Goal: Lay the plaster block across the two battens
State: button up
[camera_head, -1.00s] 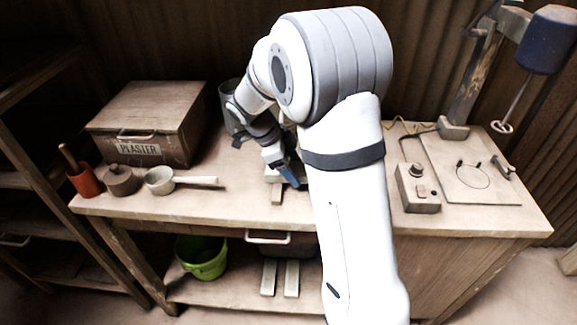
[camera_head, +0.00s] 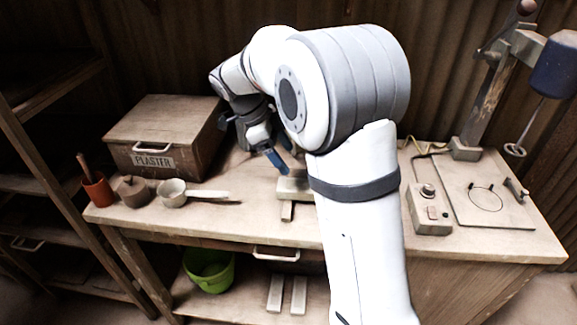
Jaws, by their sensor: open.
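The pale plaster block (camera_head: 293,188) is on the workbench, partly hidden behind my arm on its right. The end of one batten (camera_head: 287,212) sticks out from under its front edge. I cannot see a second batten under it; my arm covers that side. My gripper (camera_head: 279,163), with blue fingers, is open and empty just above and to the left of the block, apparently clear of it.
A control box (camera_head: 429,210) and board (camera_head: 495,215) lie right. Two pale strips (camera_head: 275,293) and a green bucket (camera_head: 208,270) are below.

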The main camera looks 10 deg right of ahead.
jog(key=s+d+f+n+t+y, duration=0.1)
jog(key=s+d+n+t+y, duration=0.1)
jog(key=s+n, duration=0.8)
jog(key=s+d+n+t+y, duration=0.2)
jog(key=s+n+y, duration=0.1)
jog(key=s+n, duration=0.8)
jog(key=shift+s+f+y, duration=0.4)
jog(key=shift+s, duration=0.35)
jog(key=r+p, duration=0.4)
jog(key=shift+s+r, duration=0.1)
jog(key=shift+s, duration=0.2)
jog(key=shift+c, duration=0.3)
